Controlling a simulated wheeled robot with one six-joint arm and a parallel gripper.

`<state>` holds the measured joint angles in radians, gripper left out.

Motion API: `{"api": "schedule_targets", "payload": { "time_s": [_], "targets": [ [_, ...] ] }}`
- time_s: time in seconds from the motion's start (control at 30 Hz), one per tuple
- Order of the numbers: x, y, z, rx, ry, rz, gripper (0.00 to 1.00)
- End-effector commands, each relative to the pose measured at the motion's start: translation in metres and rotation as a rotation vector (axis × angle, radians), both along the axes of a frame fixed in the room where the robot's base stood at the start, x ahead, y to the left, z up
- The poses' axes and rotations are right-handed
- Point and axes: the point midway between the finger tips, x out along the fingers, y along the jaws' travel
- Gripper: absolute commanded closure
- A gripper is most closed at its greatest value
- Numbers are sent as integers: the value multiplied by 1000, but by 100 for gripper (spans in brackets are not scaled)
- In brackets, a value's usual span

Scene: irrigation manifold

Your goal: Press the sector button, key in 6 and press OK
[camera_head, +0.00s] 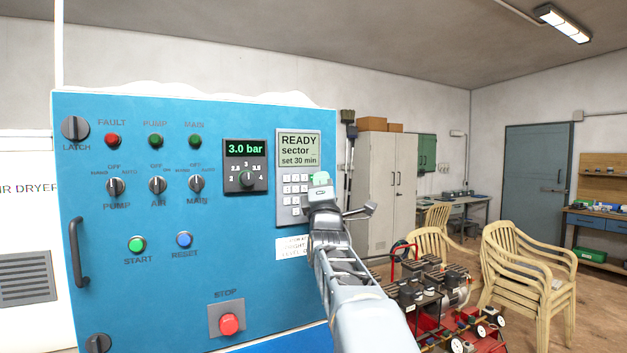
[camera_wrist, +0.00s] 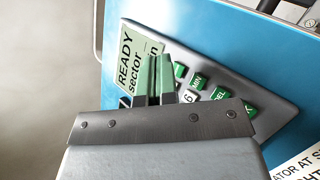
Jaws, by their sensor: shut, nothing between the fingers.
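The grey keypad unit (camera_head: 285,220) is on the right side of the blue panel, with white keys (camera_head: 292,190) below its display (camera_head: 298,147). The display reads "READY", "sector _" and "set 30 min"; it also shows in the wrist view (camera_wrist: 128,58). My gripper (camera_head: 320,183) is shut and empty in front of the keypad's right side, hiding the keys there. In the wrist view its fingers (camera_wrist: 157,72) are over the keypad near the display. Beside them show a white 6 key (camera_wrist: 188,97), a green MIN key (camera_wrist: 197,81) and a green SEL key (camera_wrist: 219,94). Whether the tips touch a key I cannot tell.
Left of the keypad are a 3.0 bar gauge (camera_head: 245,165), selector knobs, a green START button (camera_head: 137,244), a blue RESET button (camera_head: 184,240) and a red STOP button (camera_head: 229,324). A pump set (camera_head: 440,290) and stacked chairs (camera_head: 530,260) stand to the right.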

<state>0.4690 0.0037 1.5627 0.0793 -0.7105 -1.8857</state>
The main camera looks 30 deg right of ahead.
Motion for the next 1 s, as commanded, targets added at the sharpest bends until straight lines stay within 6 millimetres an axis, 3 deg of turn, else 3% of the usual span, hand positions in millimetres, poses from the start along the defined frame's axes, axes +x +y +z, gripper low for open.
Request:
{"api": "schedule_targets", "payload": {
  "time_s": [0.37,1.0],
  "targets": [
    [2,20,-27,0,-2,2,100],
    [10,21,-26,0,1,1,100]
  ]
}}
